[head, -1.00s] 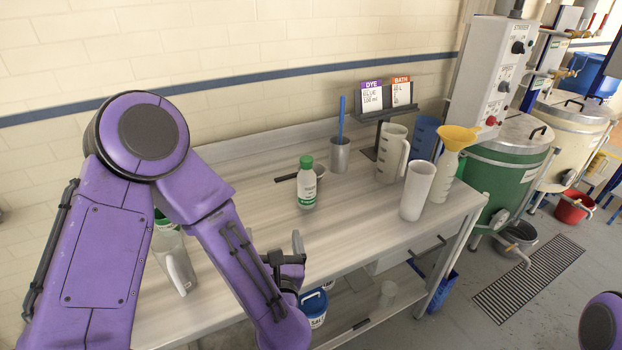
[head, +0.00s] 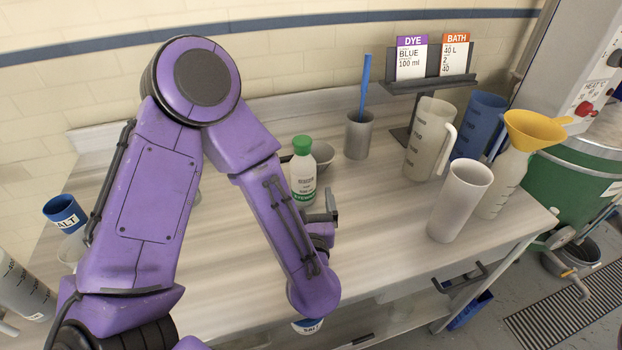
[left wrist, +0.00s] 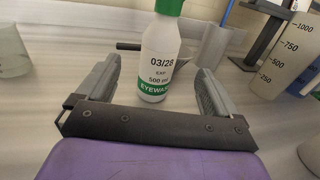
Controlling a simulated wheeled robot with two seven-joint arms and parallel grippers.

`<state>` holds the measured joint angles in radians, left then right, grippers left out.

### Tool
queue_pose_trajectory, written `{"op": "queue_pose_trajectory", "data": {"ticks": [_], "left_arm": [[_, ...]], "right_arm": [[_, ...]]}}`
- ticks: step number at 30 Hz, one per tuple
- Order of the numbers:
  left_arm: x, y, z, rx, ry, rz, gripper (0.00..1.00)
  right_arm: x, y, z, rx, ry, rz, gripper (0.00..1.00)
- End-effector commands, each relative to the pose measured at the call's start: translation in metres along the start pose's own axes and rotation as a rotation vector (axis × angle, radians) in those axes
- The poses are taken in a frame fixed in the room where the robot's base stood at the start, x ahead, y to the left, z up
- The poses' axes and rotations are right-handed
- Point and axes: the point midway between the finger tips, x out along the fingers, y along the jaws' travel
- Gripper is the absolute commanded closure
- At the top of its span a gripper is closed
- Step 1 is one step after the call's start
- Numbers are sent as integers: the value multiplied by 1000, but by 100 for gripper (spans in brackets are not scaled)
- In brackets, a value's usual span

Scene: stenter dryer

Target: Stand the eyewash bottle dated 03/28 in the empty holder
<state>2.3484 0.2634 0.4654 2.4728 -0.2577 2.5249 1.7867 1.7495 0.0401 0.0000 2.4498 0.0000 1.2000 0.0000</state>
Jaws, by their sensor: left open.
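The eyewash bottle (head: 303,172) is white with a green cap and a green band, and stands upright on the bench. In the left wrist view the bottle (left wrist: 158,58) reads 03/28, EXP, 500 ml. My left gripper (head: 325,212) is open beside the bottle, at its front right in the head view. In the left wrist view the open fingers of my left gripper (left wrist: 157,80) flank the bottle, with gaps on both sides. My left forearm hides part of the bench. No empty holder can be made out. My right gripper is out of view.
Behind the bottle lies a grey ladle or bowl (head: 322,154). A metal cup (head: 358,136) with a blue stick stands farther back. Jugs (head: 427,140), a white beaker (head: 460,200) and a yellow funnel (head: 535,130) crowd the right. A salt tub (head: 65,214) is at left.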

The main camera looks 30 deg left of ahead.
Motion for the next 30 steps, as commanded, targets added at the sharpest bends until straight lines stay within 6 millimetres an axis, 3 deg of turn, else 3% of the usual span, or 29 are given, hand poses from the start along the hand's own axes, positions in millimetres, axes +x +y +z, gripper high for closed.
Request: {"op": "queue_pose_trajectory", "data": {"ticks": [2, 13, 18, 21, 29, 30], "left_arm": [[2, -1, -8, 0, 0, 0, 6], [57, -1, -3, 0, 1, 1, 6], [87, 1, 5, 3, 1, 3, 6], [101, 2, 0, 0, 1, 4, 6], [106, 1, -3, 1, 0, 1, 6], [106, 1, -3, 1, 0, 1, 16]], "right_arm": [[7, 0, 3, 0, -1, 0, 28], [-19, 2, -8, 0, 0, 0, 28], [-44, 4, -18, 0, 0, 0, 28], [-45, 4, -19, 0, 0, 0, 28], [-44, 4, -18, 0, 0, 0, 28], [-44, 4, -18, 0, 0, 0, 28]]}}
